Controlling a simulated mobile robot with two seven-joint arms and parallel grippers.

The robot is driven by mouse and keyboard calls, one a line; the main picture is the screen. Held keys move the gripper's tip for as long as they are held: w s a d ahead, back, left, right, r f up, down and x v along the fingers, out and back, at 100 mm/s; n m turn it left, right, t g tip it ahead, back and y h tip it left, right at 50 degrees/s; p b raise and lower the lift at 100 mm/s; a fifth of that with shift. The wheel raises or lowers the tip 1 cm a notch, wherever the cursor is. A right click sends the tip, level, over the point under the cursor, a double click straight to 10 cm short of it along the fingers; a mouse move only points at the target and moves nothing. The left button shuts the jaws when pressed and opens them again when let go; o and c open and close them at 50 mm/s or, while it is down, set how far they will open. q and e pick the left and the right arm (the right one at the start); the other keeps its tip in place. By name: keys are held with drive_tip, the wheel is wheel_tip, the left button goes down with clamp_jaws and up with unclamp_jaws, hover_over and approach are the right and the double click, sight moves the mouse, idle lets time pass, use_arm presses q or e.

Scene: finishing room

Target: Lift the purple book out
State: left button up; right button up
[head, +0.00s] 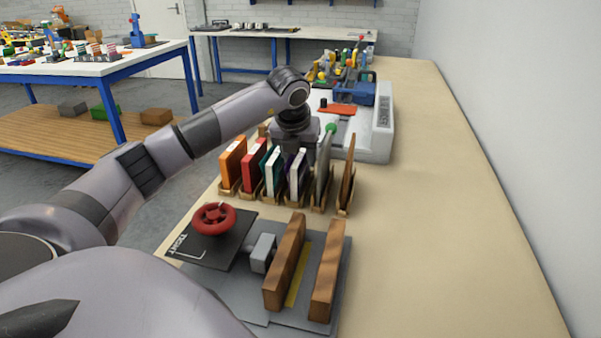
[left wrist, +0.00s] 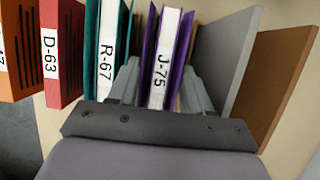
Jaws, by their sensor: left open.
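The purple book (left wrist: 164,60) shows in the left wrist view with a white J-75 label on its spine. In the head view the purple book (head: 297,172) stands upright in the row, partly hidden at its top by my left gripper (head: 297,150). In the left wrist view my left gripper (left wrist: 158,88) is open, with one finger on each side of the purple book. The left finger is between it and the teal R-67 book (left wrist: 107,50); the right finger is between it and a grey board (left wrist: 225,60). I cannot tell whether the fingers touch it. My right gripper is not in view.
An orange book (head: 233,163), a red book (head: 254,165) and a brown board (head: 346,185) stand in the same row of holders. In front is a grey fixture with a red handwheel (head: 214,218) and wooden jaws (head: 285,262). The bench's right side (head: 440,210) is clear.

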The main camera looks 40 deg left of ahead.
use_arm(q)
clamp_jaws()
drive_tip(key=shift+r, duration=0.1)
